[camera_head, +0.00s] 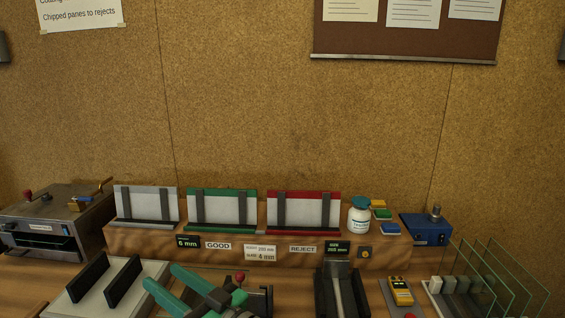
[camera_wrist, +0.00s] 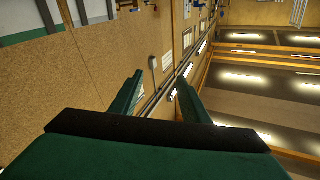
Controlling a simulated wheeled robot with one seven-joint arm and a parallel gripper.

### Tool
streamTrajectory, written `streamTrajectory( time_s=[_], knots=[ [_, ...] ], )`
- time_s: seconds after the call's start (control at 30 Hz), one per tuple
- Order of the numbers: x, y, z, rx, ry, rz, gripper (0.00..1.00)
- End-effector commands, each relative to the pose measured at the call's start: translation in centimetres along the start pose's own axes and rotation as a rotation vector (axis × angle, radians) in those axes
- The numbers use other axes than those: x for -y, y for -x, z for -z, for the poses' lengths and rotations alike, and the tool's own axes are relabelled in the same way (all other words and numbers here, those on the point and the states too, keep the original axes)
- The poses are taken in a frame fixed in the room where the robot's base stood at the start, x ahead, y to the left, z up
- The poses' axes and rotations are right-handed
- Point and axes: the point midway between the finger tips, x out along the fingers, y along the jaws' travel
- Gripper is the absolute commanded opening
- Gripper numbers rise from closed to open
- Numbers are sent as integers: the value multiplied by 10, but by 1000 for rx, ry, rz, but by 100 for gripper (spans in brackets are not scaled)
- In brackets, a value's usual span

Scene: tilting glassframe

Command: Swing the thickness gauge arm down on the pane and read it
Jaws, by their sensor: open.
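My gripper (camera_head: 162,276) is at the bottom of the head view, its two green fingers apart and pointing up and left, with nothing between them. The wrist view shows the open green fingers (camera_wrist: 159,88) against the wall and room, tilted. Just right of my gripper, a red ball knob (camera_head: 240,277) rises beside a dark frame (camera_head: 262,300), partly hidden by my gripper. I cannot tell for sure that this is the thickness gauge arm. Clear glass panes (camera_head: 490,275) with green edges stand upright in a rack at the right. No pane shows clearly under the knob.
A wooden ledge (camera_head: 140,247) at the back holds grey, green and red racks and a white jar (camera_head: 358,217). A dark display (camera_head: 187,241) reads 6 mm.

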Motion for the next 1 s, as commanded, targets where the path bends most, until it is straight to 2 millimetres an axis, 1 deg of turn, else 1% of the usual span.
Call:
streamTrajectory(
  time_s=[0.23, 0.37, 0.47, 0.57, 0.73, 0.87, 1.0],
  knots=[
    [-28, 17, -19, -193, -125, -154, 42],
    [-42, 32, -38, -265, -180, -248, 42],
    [-52, 47, -57, -310, -216, -327, 42],
    [-59, 64, -79, -343, -246, -409, 42],
    [-66, 97, -123, -371, -282, -555, 42],
    [-64, 126, -158, -370, -292, -664, 42],
    [-57, 161, -197, -349, -287, -779, 42]
  ],
)
